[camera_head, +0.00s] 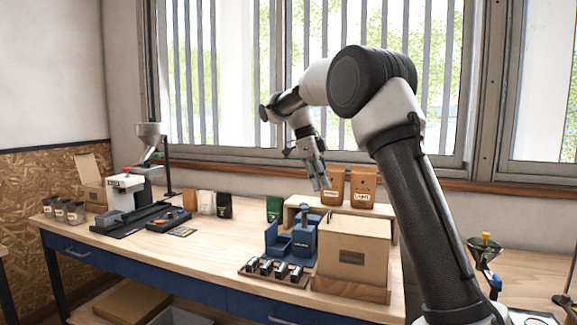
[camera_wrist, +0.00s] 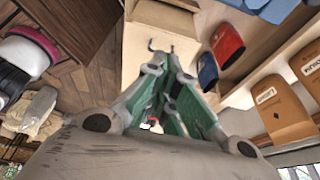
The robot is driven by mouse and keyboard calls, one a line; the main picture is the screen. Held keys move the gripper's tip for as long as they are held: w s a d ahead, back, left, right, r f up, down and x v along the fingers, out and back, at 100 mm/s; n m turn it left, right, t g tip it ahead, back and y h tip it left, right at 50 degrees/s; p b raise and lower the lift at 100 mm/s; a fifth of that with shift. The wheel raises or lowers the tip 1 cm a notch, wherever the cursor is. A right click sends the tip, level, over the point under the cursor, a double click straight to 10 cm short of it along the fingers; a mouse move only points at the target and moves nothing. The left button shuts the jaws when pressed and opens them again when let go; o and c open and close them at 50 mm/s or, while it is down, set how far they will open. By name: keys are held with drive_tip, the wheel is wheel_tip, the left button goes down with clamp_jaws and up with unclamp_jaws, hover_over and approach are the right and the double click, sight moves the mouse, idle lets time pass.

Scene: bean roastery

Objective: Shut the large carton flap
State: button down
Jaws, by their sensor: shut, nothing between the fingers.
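A large cardboard carton (camera_head: 352,262) with a dark label on its front stands near the right front of the bench. Its top (camera_head: 358,227) looks roughly flat, but I cannot tell whether the flap lies fully shut. A smaller carton (camera_head: 93,188) stands at the back left, with a flap (camera_head: 87,165) standing up. My gripper (camera_head: 324,186) is shut and empty, pointing down above the back of the large carton, apart from it. In the wrist view my gripper (camera_wrist: 160,48) has its fingertips together in front of a pale tan surface that I cannot identify for sure.
Orange-brown bags (camera_head: 334,184) stand on a low wooden shelf (camera_head: 294,207) behind the large carton. A blue holder (camera_head: 287,241) and a tray of small dark-and-white items (camera_head: 275,271) are left of it. A grinder (camera_head: 128,186) stands far left.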

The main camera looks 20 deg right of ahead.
drive_tip(key=w+a+r+n, duration=0.4)
drive_tip(key=w+a+n, duration=0.1)
drive_tip(key=w+a, duration=0.15)
wheel_tip(320, 180, down, 6)
drive_tip(key=n, duration=0.6)
drive_tip(key=s+d+f+n+t+y, duration=0.1)
drive_tip(key=s+d+n+t, duration=0.1)
drive_tip(key=s, duration=1.2)
drive_tip(key=s+d+f+n+t+y, duration=0.1)
drive_tip(key=s+d+n, duration=0.4)
drive_tip(key=s, duration=0.9)
drive_tip(key=s+d+f+n+t+y, duration=0.1)
drive_tip(key=s+d+n+t, duration=0.2)
drive_tip(key=s+n, duration=0.4)
drive_tip(key=s, duration=0.7)
drive_tip(key=shift+s+d+f, duration=0.15)
drive_tip(key=shift+d+f, duration=0.05)
drive_tip(key=shift+f, duration=0.1)
